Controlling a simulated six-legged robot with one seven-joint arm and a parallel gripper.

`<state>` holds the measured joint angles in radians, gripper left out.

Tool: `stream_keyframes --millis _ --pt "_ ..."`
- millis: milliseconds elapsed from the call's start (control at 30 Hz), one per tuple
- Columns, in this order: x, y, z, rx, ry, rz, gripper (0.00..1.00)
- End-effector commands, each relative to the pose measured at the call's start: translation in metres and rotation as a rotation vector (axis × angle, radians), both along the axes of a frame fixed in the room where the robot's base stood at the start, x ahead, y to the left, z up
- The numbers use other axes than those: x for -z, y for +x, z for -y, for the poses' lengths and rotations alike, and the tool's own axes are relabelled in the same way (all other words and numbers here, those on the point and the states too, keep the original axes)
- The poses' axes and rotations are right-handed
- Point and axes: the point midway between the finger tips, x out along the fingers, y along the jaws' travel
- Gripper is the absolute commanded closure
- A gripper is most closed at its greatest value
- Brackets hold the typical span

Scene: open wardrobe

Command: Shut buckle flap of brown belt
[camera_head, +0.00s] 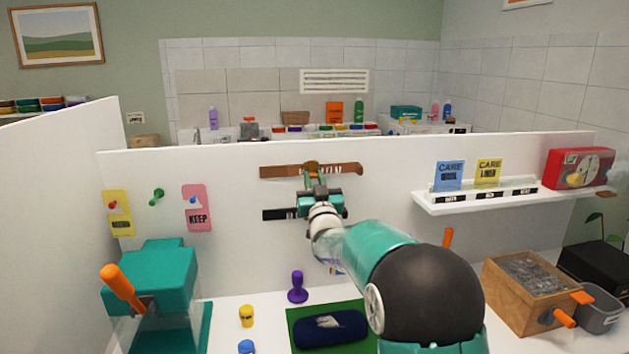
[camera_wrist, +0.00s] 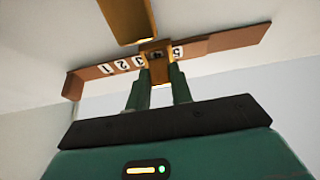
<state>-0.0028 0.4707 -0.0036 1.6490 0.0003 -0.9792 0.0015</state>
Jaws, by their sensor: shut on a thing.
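The brown belt (camera_head: 345,169) is mounted across the white wall panel, above a black strip. In the wrist view the belt (camera_wrist: 232,39) runs across the picture with white number tags. A gold buckle flap (camera_wrist: 128,18) stands out from the belt's middle, at the top of the wrist view. My gripper (camera_head: 313,180) is at the belt's middle. In the wrist view its two green fingers (camera_wrist: 160,78) are close around a brown and gold piece of the buckle (camera_wrist: 155,54). The exact contact is partly hidden by the fingers.
A black strip (camera_head: 276,214) is below the belt. Pink (camera_head: 197,208) and yellow (camera_head: 118,213) tags hang at left. A shelf (camera_head: 480,200) with cards juts out at right. A teal machine (camera_head: 160,278), purple stamp (camera_head: 297,287) and wooden box (camera_head: 530,292) stand below.

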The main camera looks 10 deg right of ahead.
Motion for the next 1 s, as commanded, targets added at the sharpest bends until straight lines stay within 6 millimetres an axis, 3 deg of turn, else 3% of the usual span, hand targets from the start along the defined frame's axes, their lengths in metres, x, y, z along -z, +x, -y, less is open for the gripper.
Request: stream_keyframes --millis 467,500,600,1000 --pt "0.0027 0.0032 0.0 0.0 0.0 0.093 1.0" --pt "0.0027 0.0032 0.0 0.0 0.0 0.093 0.76" --pt "0.0028 0.0033 0.0 0.0 0.0 0.093 0.57" --pt "0.0057 -0.0019 -0.0001 0.0 0.0 0.092 0.56"
